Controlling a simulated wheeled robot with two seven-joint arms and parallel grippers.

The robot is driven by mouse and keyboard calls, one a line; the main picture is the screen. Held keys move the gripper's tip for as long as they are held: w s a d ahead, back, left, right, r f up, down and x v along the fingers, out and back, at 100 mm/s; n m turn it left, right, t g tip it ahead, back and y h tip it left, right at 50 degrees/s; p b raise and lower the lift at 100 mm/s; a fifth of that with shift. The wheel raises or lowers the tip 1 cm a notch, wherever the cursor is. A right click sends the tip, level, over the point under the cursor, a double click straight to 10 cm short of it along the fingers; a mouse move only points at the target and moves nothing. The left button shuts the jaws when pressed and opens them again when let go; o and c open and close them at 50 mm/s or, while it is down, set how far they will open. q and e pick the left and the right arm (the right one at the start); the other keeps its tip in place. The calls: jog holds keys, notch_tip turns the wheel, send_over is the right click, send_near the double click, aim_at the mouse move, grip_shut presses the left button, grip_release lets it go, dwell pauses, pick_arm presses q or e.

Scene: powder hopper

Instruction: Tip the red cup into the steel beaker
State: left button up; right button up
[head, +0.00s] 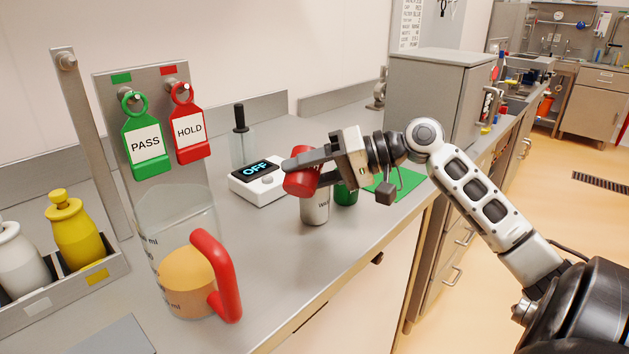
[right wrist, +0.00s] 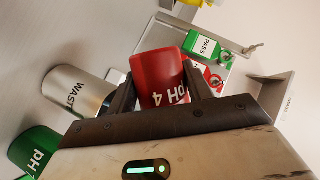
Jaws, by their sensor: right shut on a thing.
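The red cup (head: 302,184), marked "pH 4" in the right wrist view (right wrist: 158,75), is between the fingers of my right gripper (head: 298,166). The gripper is shut on it and holds it off the counter. The cup looks tilted, and I cannot see its contents. The steel beaker (head: 314,209) stands upright on the counter just below the cup in the head view. Its "WASTE" label shows in the right wrist view (right wrist: 72,90), where the beaker lies left of the cup. I cannot tell whether anything is in the beaker. My left gripper is not in view.
A green cup (head: 347,194) stands close behind the beaker. A white device reading "OFF" (head: 260,183) is to the left. A clear jug with a red handle (head: 222,275) is nearer. A rack (head: 108,272) holds white and yellow bottles. PASS and HOLD tags (head: 147,142) hang above.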

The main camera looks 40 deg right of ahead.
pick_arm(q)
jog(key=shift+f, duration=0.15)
pick_arm(e)
jog(key=shift+r+m, duration=0.2)
jog(key=shift+m, duration=0.1)
pick_arm(q)
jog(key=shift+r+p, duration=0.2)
jog(key=shift+p, duration=0.15)
pick_arm(e)
jog(key=shift+w+d+r+m+y, duration=0.15)
jog(key=shift+r+m+y, duration=0.3)
jog(key=shift+m+y, duration=0.3)
dwell(0.9)
pick_arm(q)
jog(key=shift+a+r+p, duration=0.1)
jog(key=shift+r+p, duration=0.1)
jog(key=shift+p, duration=0.15)
pick_arm(e)
jog(key=shift+d+r+m, duration=0.1)
jog(key=shift+r+m, duration=0.05)
jog(key=shift+m, duration=0.1)
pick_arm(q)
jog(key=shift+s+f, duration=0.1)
pick_arm(e)
jog(key=shift+d+y, duration=0.1)
jog(key=shift+y, duration=0.15)
